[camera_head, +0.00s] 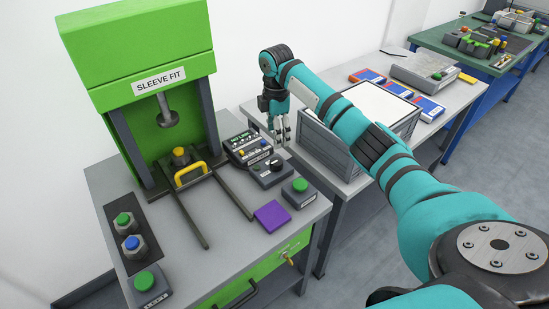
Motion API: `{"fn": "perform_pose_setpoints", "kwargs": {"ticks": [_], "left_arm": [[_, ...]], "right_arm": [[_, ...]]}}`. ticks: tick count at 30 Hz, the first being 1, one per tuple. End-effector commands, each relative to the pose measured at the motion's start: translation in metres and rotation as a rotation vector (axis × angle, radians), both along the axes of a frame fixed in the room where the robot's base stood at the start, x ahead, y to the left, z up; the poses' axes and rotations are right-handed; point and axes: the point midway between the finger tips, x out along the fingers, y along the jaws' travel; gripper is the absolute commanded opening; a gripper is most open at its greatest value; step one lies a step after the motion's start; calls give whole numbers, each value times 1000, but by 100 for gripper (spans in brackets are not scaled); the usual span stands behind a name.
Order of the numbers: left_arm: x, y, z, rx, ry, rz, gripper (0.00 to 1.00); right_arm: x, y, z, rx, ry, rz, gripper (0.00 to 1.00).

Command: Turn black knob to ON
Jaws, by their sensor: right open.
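A black knob (274,162) sits on a small dark grey box on the press bench, right of the yellow handle. Its pointer and markings are too small to read. My right gripper (279,143) hangs down from my teal arm, with its fingers pointing at the bench. In the picture it is just above and slightly right of the knob, seemingly apart from it. The gripper is open, with nothing visible between its fingers. My left gripper is not in view.
The green press (140,55) labelled SLEEVE FIT stands behind left. A labelled panel box (247,148) and a green-button box (299,190) flank the knob box. A purple square (272,216) lies in front. A grey crate (325,150) stands close right of my gripper.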

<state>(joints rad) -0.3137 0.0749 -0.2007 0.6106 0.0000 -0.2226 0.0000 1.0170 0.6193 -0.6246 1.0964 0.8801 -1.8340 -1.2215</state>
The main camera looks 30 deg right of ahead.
Motion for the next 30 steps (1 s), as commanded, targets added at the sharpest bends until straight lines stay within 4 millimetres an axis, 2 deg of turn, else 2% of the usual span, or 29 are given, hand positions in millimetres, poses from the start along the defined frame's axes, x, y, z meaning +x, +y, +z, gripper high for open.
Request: {"fn": "perform_pose_setpoints", "kwargs": {"ticks": [5, 12, 15, 21, 29, 30], "left_arm": [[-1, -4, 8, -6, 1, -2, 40], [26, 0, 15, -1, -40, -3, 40], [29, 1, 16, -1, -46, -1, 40], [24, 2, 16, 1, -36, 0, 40], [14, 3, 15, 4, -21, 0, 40], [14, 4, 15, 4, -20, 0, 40]], "right_arm": [[-1, 1, -40, 2, 5, 1, 64], [0, 1, -87, 0, 2, 1, 64], [0, 1, -101, 0, 2, 0, 64], [0, 1, -114, 0, 0, 2, 64], [0, 1, -115, 1, -1, 2, 64], [0, 1, -115, 1, -1, 1, 60]]}}
